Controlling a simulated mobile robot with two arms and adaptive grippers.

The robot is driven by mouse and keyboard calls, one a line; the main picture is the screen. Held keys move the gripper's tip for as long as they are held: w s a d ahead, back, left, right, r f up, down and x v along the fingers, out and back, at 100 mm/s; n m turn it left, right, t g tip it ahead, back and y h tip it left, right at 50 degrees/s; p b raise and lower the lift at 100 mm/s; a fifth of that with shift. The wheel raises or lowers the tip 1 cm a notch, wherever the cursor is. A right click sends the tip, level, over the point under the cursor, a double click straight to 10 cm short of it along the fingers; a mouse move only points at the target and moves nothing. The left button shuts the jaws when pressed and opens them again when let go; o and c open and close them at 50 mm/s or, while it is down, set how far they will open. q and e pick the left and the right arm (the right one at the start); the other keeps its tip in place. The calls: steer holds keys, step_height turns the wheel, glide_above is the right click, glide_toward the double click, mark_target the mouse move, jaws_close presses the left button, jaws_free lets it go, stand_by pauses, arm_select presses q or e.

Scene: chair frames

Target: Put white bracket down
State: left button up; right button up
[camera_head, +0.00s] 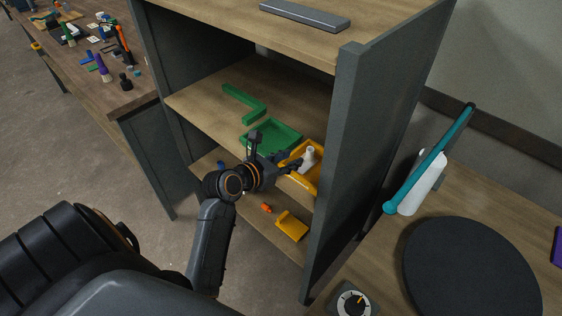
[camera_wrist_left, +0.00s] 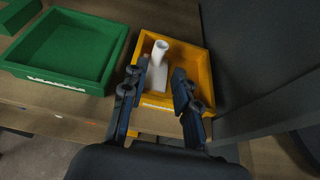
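The white bracket (camera_head: 308,157) stands in the yellow tray (camera_head: 318,180) on the middle shelf. In the left wrist view the bracket (camera_wrist_left: 160,64) leans slightly inside the yellow tray (camera_wrist_left: 201,62). My left gripper (camera_head: 277,149) is in front of the shelf, at the tray's near left side. In the left wrist view its fingers (camera_wrist_left: 162,72) are apart, with the bracket showing in the gap between them and clear space to the right finger. My right gripper is not in view.
A green tray (camera_head: 272,136) stands left of the yellow one, with a green L-shaped part (camera_head: 247,104) behind it. The shelf's grey side panel (camera_head: 355,150) rises close on the right. Yellow and orange parts (camera_head: 291,226) lie on the lower shelf.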

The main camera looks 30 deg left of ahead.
arm_select(q)
steer(key=shift+v, duration=1.75)
